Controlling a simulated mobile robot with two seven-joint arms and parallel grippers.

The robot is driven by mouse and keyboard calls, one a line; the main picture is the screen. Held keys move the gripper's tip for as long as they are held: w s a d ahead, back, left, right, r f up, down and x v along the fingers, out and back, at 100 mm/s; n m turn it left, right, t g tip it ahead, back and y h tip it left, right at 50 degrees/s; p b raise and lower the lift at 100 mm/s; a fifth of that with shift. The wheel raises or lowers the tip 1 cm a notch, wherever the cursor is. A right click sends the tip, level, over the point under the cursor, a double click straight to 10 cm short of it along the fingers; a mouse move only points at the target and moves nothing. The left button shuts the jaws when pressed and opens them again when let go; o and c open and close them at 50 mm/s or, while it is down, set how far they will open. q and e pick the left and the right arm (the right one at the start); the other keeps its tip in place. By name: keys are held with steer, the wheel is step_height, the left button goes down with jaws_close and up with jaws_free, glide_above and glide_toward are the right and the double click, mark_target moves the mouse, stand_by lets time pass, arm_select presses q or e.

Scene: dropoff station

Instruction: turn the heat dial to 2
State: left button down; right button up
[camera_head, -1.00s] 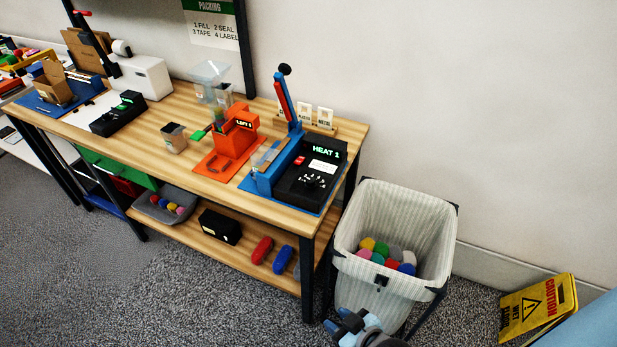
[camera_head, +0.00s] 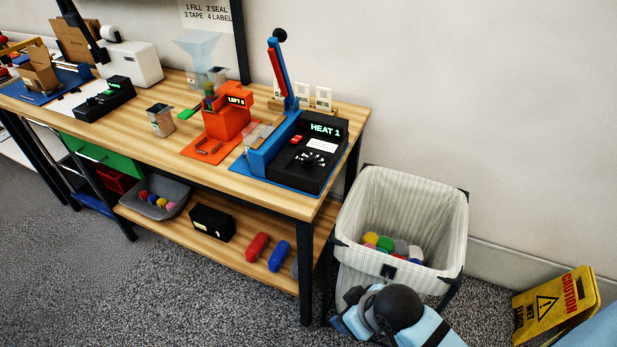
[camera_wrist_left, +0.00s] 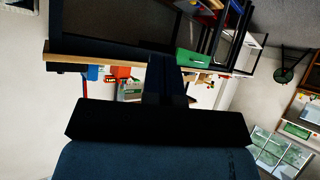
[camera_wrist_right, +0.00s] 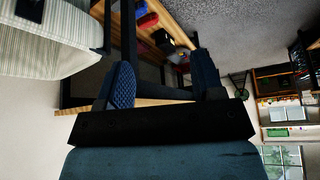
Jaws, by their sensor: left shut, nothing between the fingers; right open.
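The heat sealer (camera_head: 300,155) stands at the right end of the workbench, a black box with a blue lever arm raised beside it. Its green display reads HEAT 1 (camera_head: 325,129). The round heat dial (camera_head: 309,158) with pale marks around it is on the top face, below a white label. My left gripper (camera_wrist_left: 165,75) shows only in the left wrist view, its fingers together and empty, near the bench edge. My right gripper (camera_wrist_right: 165,85) is open and empty in the right wrist view, with the bench legs and shelf beyond it. Neither gripper touches the dial.
A white lined bin (camera_head: 400,215) with colored balls stands right of the bench, my arm in front of it. A yellow caution sign (camera_head: 552,305) lies at the lower right. An orange device (camera_head: 226,120) stands left of the sealer. Several small items lie on the lower shelf.

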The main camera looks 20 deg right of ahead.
steer(key=w+a+n+g+y+b, duration=0.1)
steer(key=w+a+n, duration=0.25)
steer(key=w, duration=0.25)
steer(key=w+a+n+g+b, duration=0.1)
steer(key=w+a+n+g, duration=0.1)
steer(key=w+n, duration=0.3)
steer(key=w+d+r+n, duration=0.1)
steer(key=w+r, duration=0.2)
steer(key=w, duration=0.3)
steer(key=w+d+r+n+g+h, duration=0.1)
steer(key=w+d+r, duration=0.1)
steer(key=w+r, duration=0.2)
steer(key=w+d+r+n+h, duration=0.1)
steer(key=w+d+r+n, duration=0.1)
steer(key=w, duration=0.7)
steer(key=shift+r+g, duration=0.3)
steer(key=shift+r, duration=0.5)
step_height(320, 180, up, 13)
glide_above(308, 157)
steer(key=shift+n+g+h, duration=0.3)
steer(key=shift+n+h, duration=0.1)
steer(key=shift+n, duration=0.15)
step_height(308, 157, down, 14)
steer(key=shift+s+r+b, duration=0.1)
steer(key=shift+r+b, duration=0.05)
steer(key=shift+b, duration=0.2)
steer(key=c, duration=0.9)
